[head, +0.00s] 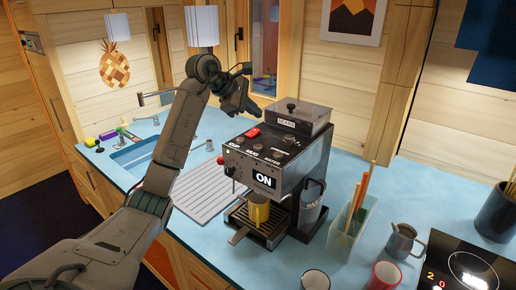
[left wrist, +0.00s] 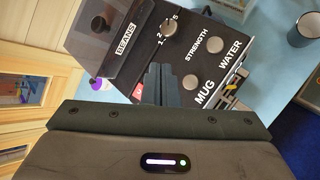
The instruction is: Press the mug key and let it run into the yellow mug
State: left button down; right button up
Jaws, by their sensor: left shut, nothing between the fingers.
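The dark coffee machine (head: 290,165) stands on the blue counter, with an "ON" sign on its front. Its sloped panel has CUP, MUG and WATER labels. The round silver mug key (left wrist: 190,82) lies beside the MUG label in the left wrist view. The yellow mug (head: 259,209) stands upright on the machine's drip tray (head: 275,233), below the front. My left gripper (head: 246,108) is shut and empty, above the machine's back left part. In the left wrist view its fingers (left wrist: 161,82) show beside the mug key, apart from it in the picture. My right gripper is not in view.
A dark jug (head: 309,208) stands at the machine's right side. A clear holder with sticks (head: 349,222), a grey pitcher (head: 401,242) and a red cup (head: 384,275) stand to the right. The sink (head: 140,153) and ribbed drainer (head: 208,190) lie left.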

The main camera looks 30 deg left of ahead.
pick_arm(q)
jog(key=b, duration=0.5)
send_over(255, 147)
notch_tip(255, 147, down, 7)
jog(key=shift+w+a+f, duration=0.1)
jog(key=shift+a, duration=0.05)
jog(key=shift+f, duration=0.4)
dwell(0.6)
dwell(0.6)
jog(key=shift+f+b, duration=0.35)
jog(key=shift+f, duration=0.05)
